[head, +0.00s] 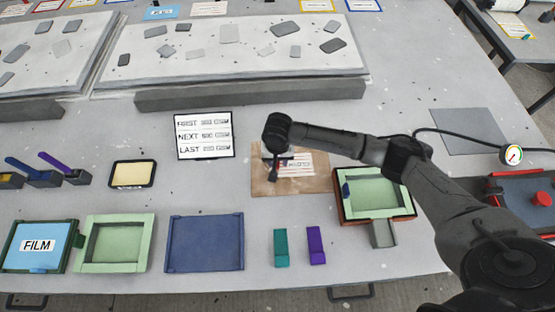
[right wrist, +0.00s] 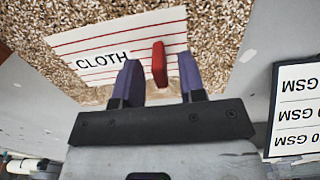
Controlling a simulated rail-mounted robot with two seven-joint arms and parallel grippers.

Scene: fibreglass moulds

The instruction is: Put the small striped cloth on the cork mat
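The small striped cloth (head: 300,162) is white with red stripes and lies on the brown cork mat (head: 312,184) in the middle of the table. In the right wrist view the cloth (right wrist: 85,55) bears the word CLOTH and has an upright red tab (right wrist: 159,64); speckled cork (right wrist: 228,22) shows around it. My right gripper (head: 275,170) is over the left part of the cloth and hides some of it. In the right wrist view its two fingers (right wrist: 159,80) are apart, with the red tab between them and gaps on both sides. My left gripper is not in view.
A sign (head: 204,135) with GSM lines stands left of the mat. Green trays (head: 118,243), a blue tray (head: 205,243), and teal (head: 281,248) and purple (head: 316,245) blocks are in front. A green-lined mould (head: 376,193) is right of the mat, under my arm.

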